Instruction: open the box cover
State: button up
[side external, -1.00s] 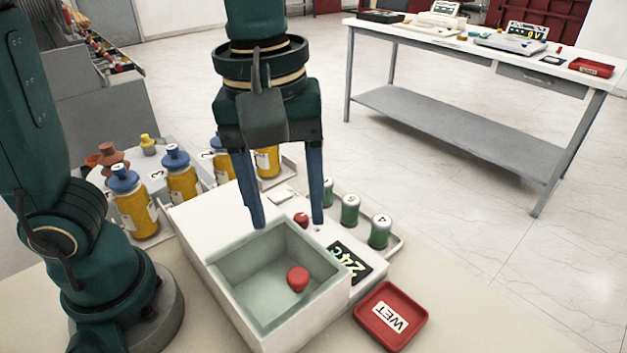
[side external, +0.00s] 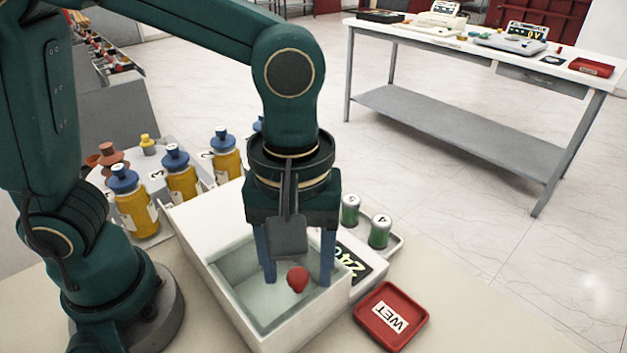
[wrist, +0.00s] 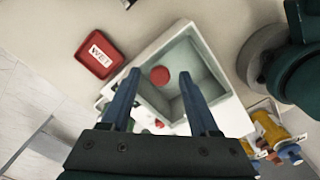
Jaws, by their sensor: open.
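The white box (side external: 215,262) stands on the table, with a pale green, square recess in its top. A red knob (side external: 297,276) shows within the recess outline; it is also in the wrist view (wrist: 160,75). A clear cover under the knob cannot be made out for certain. My gripper (side external: 298,284) points down over the recess, open, with one blue finger on each side of the red knob. In the wrist view the knob lies between the fingertips, with gaps on both sides. Exact fingertip height relative to the knob is hard to tell.
A red WET tray (side external: 390,317) lies right of the box. Yellow bottles with blue caps (side external: 135,208) stand at the left.

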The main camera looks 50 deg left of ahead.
grip_shut()
jog(key=shift+r, duration=0.1)
dwell(1.2)
